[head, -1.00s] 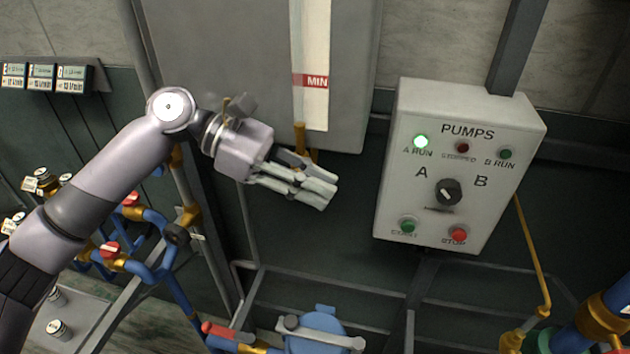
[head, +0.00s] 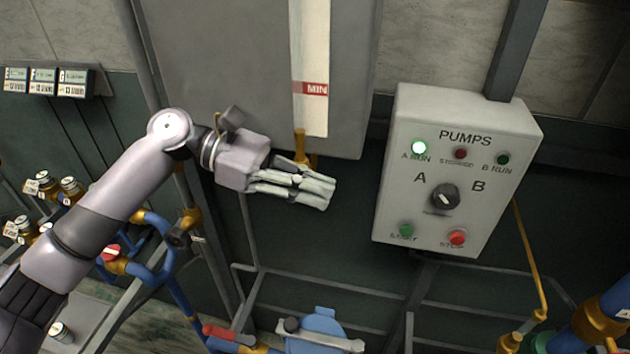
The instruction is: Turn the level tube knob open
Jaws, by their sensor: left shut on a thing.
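The level tube (head: 310,60) runs down the front of the grey tank (head: 225,60), with a white scale strip and a red MIN mark. A brass fitting (head: 300,143) shows at its lower end. My left gripper (head: 318,190) is at this fitting, just below the tank's bottom edge, with its fingers pointing right. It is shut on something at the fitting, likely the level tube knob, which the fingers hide. The knob's turn position cannot be seen. My right gripper is not in view.
The PUMPS box (head: 455,170) stands to the right of my left gripper, its A RUN lamp lit green. Blue pipes with red-handled valves (head: 110,253) lie at lower left. A blue valve (head: 318,330) with a grey lever is below. Grey rails cross beneath.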

